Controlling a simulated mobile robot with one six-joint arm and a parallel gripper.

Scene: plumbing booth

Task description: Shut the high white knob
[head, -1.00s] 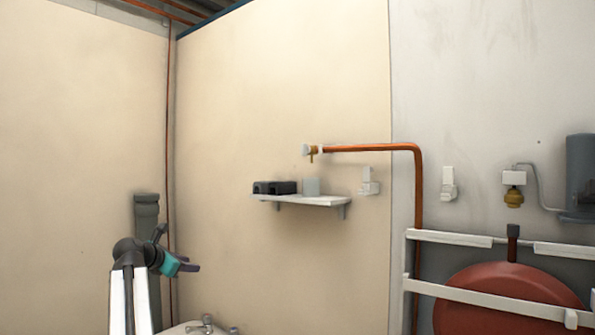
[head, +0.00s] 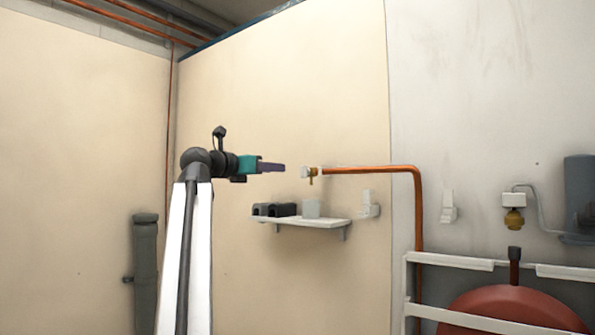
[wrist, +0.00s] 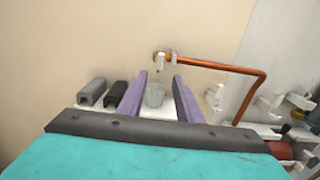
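The white knob (head: 306,173) sits on a brass valve (head: 314,174) at the left end of a copper pipe, above a small wall shelf. In the wrist view the knob (wrist: 160,63) shows small, ahead of the fingertips and roughly in line with the gap between them. My gripper (head: 283,167), teal with purple fingers, is to the left of the knob in the head view, at about its height and apart from it. In the wrist view my gripper (wrist: 161,74) is open, with nothing between its fingers.
The shelf (head: 335,223) below the knob holds dark blocks (head: 275,210) and a grey cup-like item (head: 311,208). The copper pipe (head: 375,169) runs right, then bends down. The wall around the knob is clear.

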